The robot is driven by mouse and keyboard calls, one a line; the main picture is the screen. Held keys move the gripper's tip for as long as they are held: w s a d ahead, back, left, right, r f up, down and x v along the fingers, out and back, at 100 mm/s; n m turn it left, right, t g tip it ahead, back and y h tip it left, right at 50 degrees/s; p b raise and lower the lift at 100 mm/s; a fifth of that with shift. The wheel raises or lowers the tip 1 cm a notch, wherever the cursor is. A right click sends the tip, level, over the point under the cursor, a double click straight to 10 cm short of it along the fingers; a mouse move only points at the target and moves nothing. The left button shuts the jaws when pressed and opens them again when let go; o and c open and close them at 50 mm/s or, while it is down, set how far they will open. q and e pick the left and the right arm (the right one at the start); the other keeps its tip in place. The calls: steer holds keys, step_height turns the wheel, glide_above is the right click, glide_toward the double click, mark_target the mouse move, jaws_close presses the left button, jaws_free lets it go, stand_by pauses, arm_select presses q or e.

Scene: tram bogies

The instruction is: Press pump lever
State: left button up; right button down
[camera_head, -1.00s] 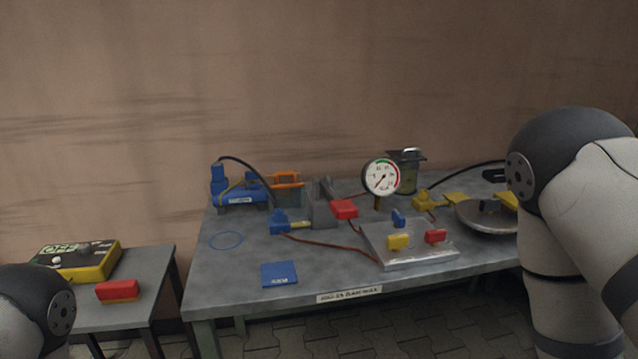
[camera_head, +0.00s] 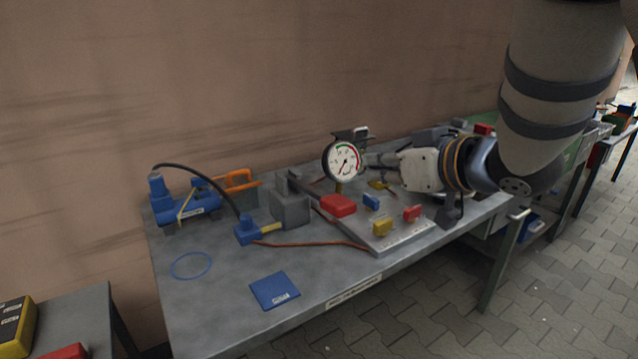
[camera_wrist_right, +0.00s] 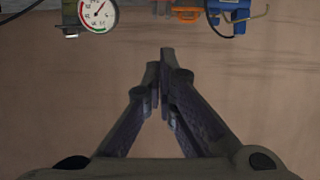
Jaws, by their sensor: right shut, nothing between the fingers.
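A gauge (camera_head: 342,160) with a white dial and a green-and-red arc stands on the grey workbench (camera_head: 225,290). A grey block (camera_head: 290,207) with a grey bar stands left of it, and a red grip (camera_head: 338,205) lies beside the block. I cannot tell for sure which part is the pump lever. My right gripper (camera_head: 370,160) is just right of the gauge, above the bench, apart from the red grip. In the right wrist view its fingers (camera_wrist_right: 160,66) are shut and empty, with the gauge (camera_wrist_right: 98,12) at upper left. My left gripper is out of view.
A blue unit (camera_head: 186,203) with a black hose, an orange-handled tool (camera_head: 238,180) and a blue connector (camera_head: 248,230) stand at left. A plate with coloured knobs (camera_head: 385,242) lies at the front.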

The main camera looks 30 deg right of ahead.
mark_target(345, 201)
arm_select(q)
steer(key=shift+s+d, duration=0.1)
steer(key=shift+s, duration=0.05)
arm_select(e)
steer(key=shift+s+d+r, duration=0.1)
steer(key=shift+d+r, duration=0.05)
steer(key=shift+d, duration=0.05)
